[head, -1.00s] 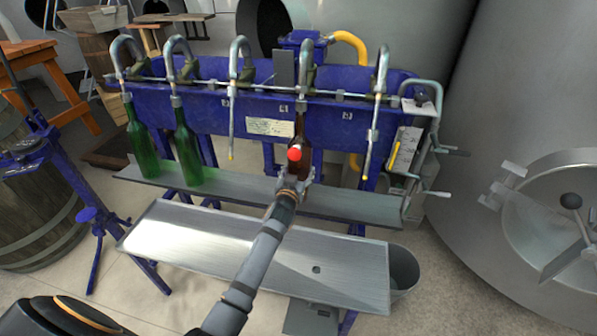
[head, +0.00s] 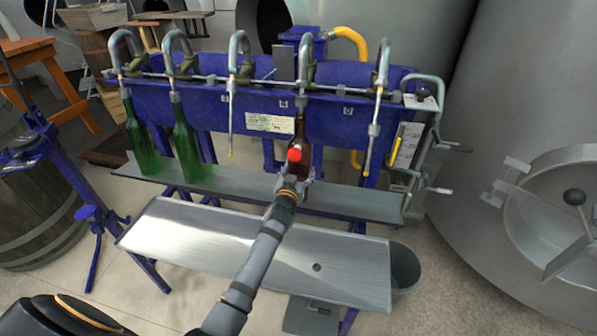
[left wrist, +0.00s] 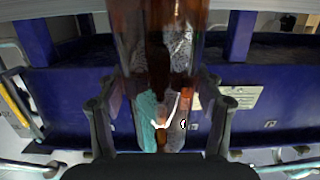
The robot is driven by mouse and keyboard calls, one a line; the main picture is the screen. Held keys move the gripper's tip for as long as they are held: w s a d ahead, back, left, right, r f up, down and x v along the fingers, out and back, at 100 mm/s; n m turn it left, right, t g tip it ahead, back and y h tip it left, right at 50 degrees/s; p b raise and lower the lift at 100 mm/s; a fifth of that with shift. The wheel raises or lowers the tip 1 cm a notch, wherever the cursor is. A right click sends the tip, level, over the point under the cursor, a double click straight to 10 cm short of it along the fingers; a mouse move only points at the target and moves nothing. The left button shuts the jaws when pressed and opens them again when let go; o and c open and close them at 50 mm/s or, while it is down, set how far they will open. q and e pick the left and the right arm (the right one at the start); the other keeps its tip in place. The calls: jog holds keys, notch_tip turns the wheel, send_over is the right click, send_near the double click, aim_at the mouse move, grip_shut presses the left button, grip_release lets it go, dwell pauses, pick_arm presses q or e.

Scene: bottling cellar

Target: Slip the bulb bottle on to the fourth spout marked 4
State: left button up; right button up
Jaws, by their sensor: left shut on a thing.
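The bulb bottle (head: 303,145) is brown glass with a red-dotted label and stands upright in the head view. My left gripper (head: 290,186) is shut around its body from the front. The neck is in line under the fourth spout (head: 304,92), and the spout's grey collar sits right at the mouth. The lower tube does not show below the collar, so it seems to be inside the neck. In the left wrist view the brown bottle (left wrist: 158,50) fills the middle between the two fingers. My right gripper is out of view.
Green bottles hang on the first (head: 138,142) and second (head: 186,145) spouts. The third (head: 231,130) and fifth (head: 373,135) spouts hang bare on either side. A metal shelf (head: 240,188) runs below, with a sloping tray (head: 200,235) in front.

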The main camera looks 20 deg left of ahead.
pick_arm(q)
jog(key=o, duration=1.7)
jog(key=shift+s+f, duration=0.1)
jog(key=shift+f, duration=0.05)
jog(key=v, duration=0.4)
jog(key=f+p+v, duration=0.1)
jog(key=v, duration=0.3)
jog(key=p+v, duration=0.1)
jog(key=v, duration=0.3)
jog(key=shift+s+d+f, duration=0.1)
jog(key=shift+s+f, duration=0.15)
jog(key=shift+s, duration=0.25)
